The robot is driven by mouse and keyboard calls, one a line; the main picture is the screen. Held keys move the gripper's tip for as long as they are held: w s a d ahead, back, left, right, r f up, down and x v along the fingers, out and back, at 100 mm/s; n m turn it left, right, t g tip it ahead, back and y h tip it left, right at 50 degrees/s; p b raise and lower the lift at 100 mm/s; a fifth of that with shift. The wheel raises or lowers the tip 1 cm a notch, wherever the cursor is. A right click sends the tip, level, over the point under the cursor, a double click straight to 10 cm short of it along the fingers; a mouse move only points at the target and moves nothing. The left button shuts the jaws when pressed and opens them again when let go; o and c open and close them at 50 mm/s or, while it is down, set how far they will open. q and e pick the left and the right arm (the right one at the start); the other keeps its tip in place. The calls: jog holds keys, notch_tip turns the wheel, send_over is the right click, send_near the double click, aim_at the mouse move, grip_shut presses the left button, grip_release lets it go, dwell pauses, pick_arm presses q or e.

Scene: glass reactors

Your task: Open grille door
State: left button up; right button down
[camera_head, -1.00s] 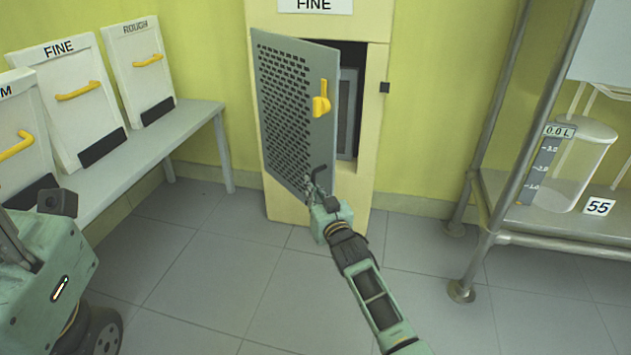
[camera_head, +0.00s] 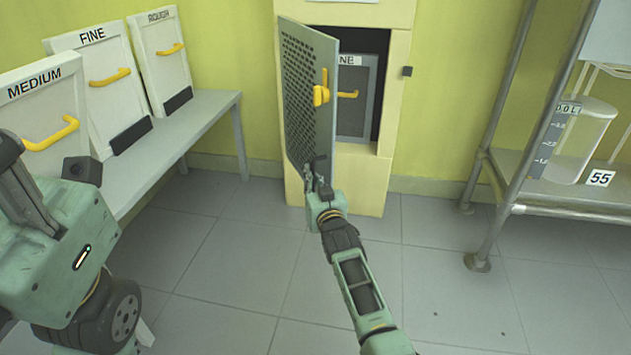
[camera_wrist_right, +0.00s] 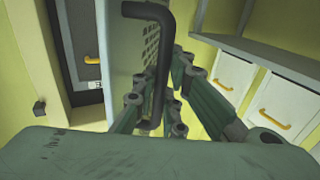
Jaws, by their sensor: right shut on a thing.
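The grey perforated grille door (camera_head: 307,95) stands swung well open on its left side, in front of the cream cabinet (camera_head: 395,100). A yellow latch (camera_head: 321,94) is on its free edge. My right gripper (camera_head: 318,180) is at the door's lower free edge. In the right wrist view the fingers (camera_wrist_right: 158,100) are shut on the dark bent door handle (camera_wrist_right: 153,50), with the perforated panel behind it. Inside the cabinet a grey filter panel (camera_head: 355,98) with a yellow handle shows.
Filter panels marked MEDIUM (camera_head: 50,115), FINE (camera_head: 95,70) and ROUGH (camera_head: 165,55) lean on a bench (camera_head: 215,108) at the left. A metal rack (camera_head: 505,205) with a clear vessel (camera_head: 580,140) stands at the right. The tiled floor between is clear.

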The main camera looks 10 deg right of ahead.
jog(key=c, duration=2.1)
grip_release()
jog(key=shift+w+a, duration=0.1)
jog(key=shift+w, duration=0.05)
jog(key=s, duration=1.2)
jog(key=shift+d, duration=0.4)
